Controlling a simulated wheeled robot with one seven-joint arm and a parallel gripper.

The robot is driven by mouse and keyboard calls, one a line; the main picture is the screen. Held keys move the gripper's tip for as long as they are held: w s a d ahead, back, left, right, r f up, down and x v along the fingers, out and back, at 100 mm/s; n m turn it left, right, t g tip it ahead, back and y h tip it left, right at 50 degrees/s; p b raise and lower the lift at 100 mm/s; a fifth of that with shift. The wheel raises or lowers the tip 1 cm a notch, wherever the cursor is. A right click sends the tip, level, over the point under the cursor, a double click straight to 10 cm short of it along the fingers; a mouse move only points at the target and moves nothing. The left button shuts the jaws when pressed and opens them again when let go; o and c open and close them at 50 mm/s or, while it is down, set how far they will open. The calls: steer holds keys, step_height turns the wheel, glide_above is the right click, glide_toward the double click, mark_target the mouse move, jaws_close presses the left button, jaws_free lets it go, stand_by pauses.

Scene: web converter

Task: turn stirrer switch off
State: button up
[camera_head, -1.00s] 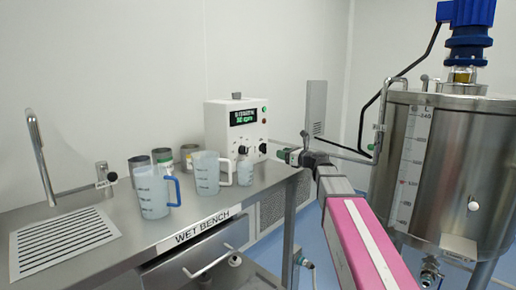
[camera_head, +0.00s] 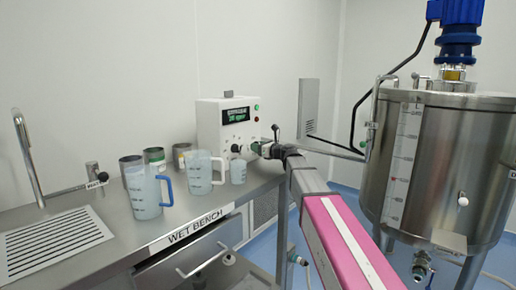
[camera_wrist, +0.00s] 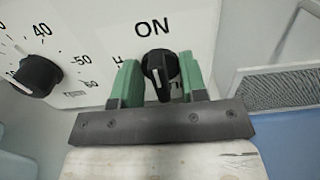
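The stirrer switch is a black rotary knob (camera_wrist: 161,70) on the white control box (camera_head: 209,128), below a printed "ON" in the wrist view. A small white mark shows on its face; I cannot tell clearly which way it points. My gripper (camera_wrist: 163,82) has green fingers standing apart, one on each side of the knob. Narrow gaps show beside the knob's lower part, and contact higher up is unclear. In the head view my gripper (camera_head: 258,148) is at the box's right front, where it hides this knob.
A second black dial (camera_wrist: 36,75) with a numbered scale sits left of the switch. A handled jug (camera_head: 200,174) and a small bottle (camera_head: 238,172) stand on the bench close to the box. A steel tank (camera_head: 440,160) is on the right.

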jaws_close()
steer(key=shift+n, duration=0.3)
steer(key=n, duration=0.8)
steer(key=shift+s+a+n, duration=0.1)
steer(key=shift+n, duration=0.3)
steer(key=n, duration=0.4)
steer(key=shift+f+n, duration=0.1)
steer(key=shift+n, duration=0.2)
steer(key=shift+s+f+n, duration=0.1)
steer(key=shift+n, duration=1.8)
